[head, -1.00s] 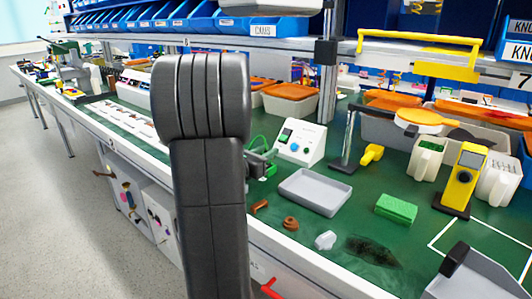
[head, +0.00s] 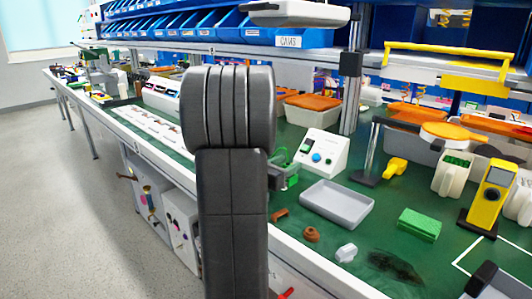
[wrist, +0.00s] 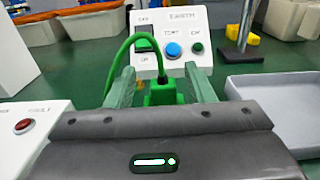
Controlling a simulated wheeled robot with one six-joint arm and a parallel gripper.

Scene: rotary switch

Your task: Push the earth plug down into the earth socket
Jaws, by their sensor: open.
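The green earth plug (wrist: 163,92) stands between my gripper's two fingers in the wrist view, with a green cable (wrist: 120,58) looping up and left from its top. My gripper (wrist: 160,72) is open, one finger on each side of the plug. Its lower body hides the plug's foot and any socket under it, so I cannot tell how deep the plug sits. Just behind is the white EARTH box (wrist: 168,18), with a green switch, a blue TEST button and a green OK light. The box (head: 320,150) and my gripper (head: 284,178), partly behind my arm, also show in the head view.
A grey tray (head: 337,203) lies right of my gripper. A white box with a red button (wrist: 24,124) is close on the left in the wrist view. Brown pieces (head: 311,234) and a green sponge (head: 419,223) lie on the green bench. A shelf with blue bins (head: 200,22) runs above.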

